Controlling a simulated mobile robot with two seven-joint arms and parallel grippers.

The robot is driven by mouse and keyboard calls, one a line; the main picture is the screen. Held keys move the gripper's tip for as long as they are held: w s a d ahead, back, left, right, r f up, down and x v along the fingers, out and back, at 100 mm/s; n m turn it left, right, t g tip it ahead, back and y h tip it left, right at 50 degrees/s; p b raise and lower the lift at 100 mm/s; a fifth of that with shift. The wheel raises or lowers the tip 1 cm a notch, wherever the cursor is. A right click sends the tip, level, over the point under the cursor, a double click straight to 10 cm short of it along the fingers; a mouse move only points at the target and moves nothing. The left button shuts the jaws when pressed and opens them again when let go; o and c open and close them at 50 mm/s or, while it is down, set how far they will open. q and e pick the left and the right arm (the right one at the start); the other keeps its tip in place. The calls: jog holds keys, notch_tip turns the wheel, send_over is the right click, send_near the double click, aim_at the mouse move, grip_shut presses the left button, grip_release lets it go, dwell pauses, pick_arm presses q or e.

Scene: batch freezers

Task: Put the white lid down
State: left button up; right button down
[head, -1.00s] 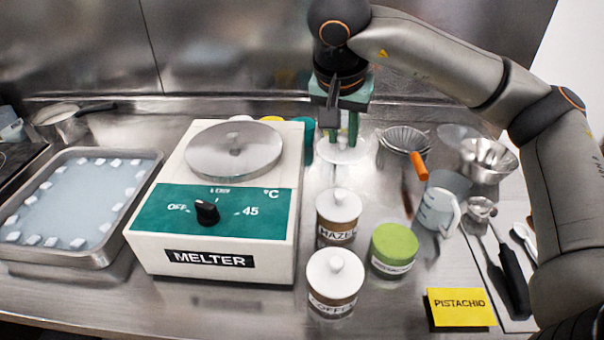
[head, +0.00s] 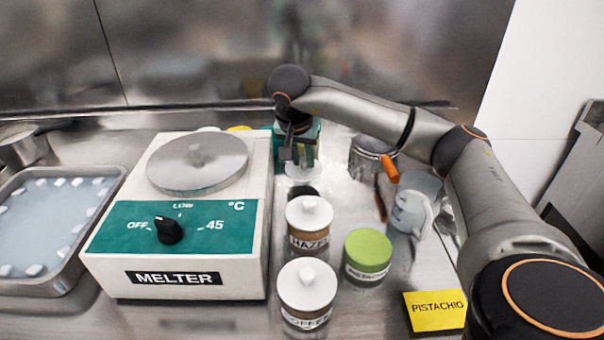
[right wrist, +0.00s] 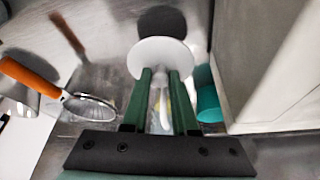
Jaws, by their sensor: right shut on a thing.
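The white lid (head: 301,171) is a round disc at the back of the counter, just right of the melter. My right gripper (head: 298,160) is shut on it from above. In the right wrist view the lid (right wrist: 160,55) sits at the tips of the green fingers (right wrist: 162,78). A dark round patch, apparently its shadow, shows on the counter beside it, so the lid seems a little above the steel. What the fingers grasp on it is partly hidden. My left gripper is not in view.
The melter (head: 180,235) stands close on the left. In front are the hazel jar (head: 309,222), coffee jar (head: 307,288) and green-lidded pistachio jar (head: 368,252). An orange-handled strainer (head: 372,158) and a clear jug (head: 414,205) stand to the right. Bare steel lies between.

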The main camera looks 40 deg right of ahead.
aim_at(303, 170)
jog(key=shift+f, duration=1.95)
jog(key=shift+f, duration=0.15)
jog(key=c, duration=0.7)
grip_release()
jog(key=shift+a+r, duration=0.1)
jog(key=shift+r, duration=0.35)
jog(key=v, duration=1.1)
jog(key=shift+s+r+p, duration=0.15)
jog(key=shift+r+p, duration=0.1)
jog(key=shift+p, duration=0.15)
